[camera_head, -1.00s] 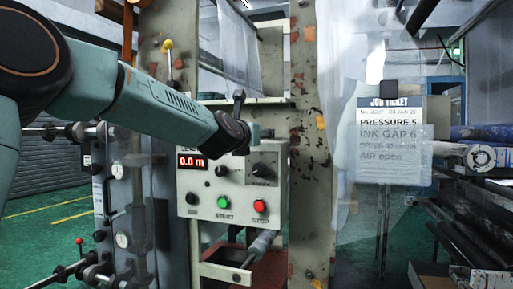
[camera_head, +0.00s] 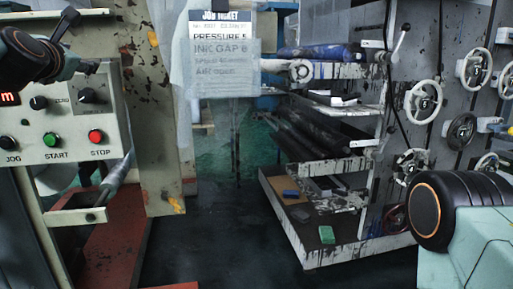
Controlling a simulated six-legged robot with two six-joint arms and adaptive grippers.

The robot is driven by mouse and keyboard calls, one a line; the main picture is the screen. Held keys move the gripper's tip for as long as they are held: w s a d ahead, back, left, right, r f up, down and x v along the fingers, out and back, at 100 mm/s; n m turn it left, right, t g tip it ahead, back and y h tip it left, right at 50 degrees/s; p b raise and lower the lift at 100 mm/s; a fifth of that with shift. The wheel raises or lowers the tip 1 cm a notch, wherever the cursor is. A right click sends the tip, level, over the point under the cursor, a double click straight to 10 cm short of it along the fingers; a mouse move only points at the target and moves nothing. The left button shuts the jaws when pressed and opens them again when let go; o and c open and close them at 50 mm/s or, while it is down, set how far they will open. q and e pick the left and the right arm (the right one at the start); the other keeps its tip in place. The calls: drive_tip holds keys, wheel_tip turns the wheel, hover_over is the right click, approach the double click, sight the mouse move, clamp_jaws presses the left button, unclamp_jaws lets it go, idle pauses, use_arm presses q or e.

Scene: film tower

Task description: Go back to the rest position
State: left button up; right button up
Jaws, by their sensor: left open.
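My left gripper (camera_head: 74,52) is at the upper left, in front of the control box (camera_head: 60,120). It is open, and I see nothing between its fingers. It is partly cut by the left part of the frame and overlaps the top of the box. My right arm shows at the lower right as a dark round joint and a pale green link. My right gripper is out of view.
The control box has a green START button (camera_head: 51,140) and a red STOP button (camera_head: 96,136). A job ticket (camera_head: 222,50) hangs at the top. A shelf rack (camera_head: 330,165) and several handwheels (camera_head: 423,102) stand to the right. The dark floor between is clear.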

use_arm(q)
drive_tip(key=s+d+f+m+g+h, duration=0.15)
drive_tip(key=d+f+m, duration=0.35)
drive_tip(key=f+m, duration=0.6)
drive_tip(key=s+d+f+m+g+h, duration=0.1)
drive_tip(key=s+d+f+m+g, duration=0.2)
drive_tip(key=f+m, duration=0.8)
drive_tip(key=s+d+f+m+g+h, duration=0.15)
drive_tip(key=s+f, duration=0.25)
drive_tip(key=f, duration=0.5)
drive_tip(key=s+d+f+m+g+y, duration=0.1)
drive_tip(key=s+d+f+m+g, duration=0.15)
drive_tip(key=s+f, duration=0.45)
drive_tip(key=s+d+f+m+g+h, duration=0.1)
drive_tip(key=s+d+f, duration=0.15)
drive_tip(key=f, duration=0.85)
drive_tip(key=s+d+f+m+g, duration=0.1)
drive_tip(key=s+f+g, duration=0.2)
drive_tip(key=s+f, duration=0.5)
drive_tip(key=s+d+f+m+g, duration=0.1)
drive_tip(key=s+f+m+g, duration=0.15)
drive_tip(key=s, duration=0.95)
drive_tip(key=s+d+f+m+g, duration=0.1)
drive_tip(key=s+d+f+g, duration=0.15)
drive_tip(key=s+f, duration=0.6)
wheel_tip(320, 180, up, 16)
drive_tip(key=s+p, duration=0.1)
drive_tip(key=p, duration=1.2)
drive_tip(key=shift+s+a, duration=0.4)
drive_tip(key=shift+a, duration=0.05)
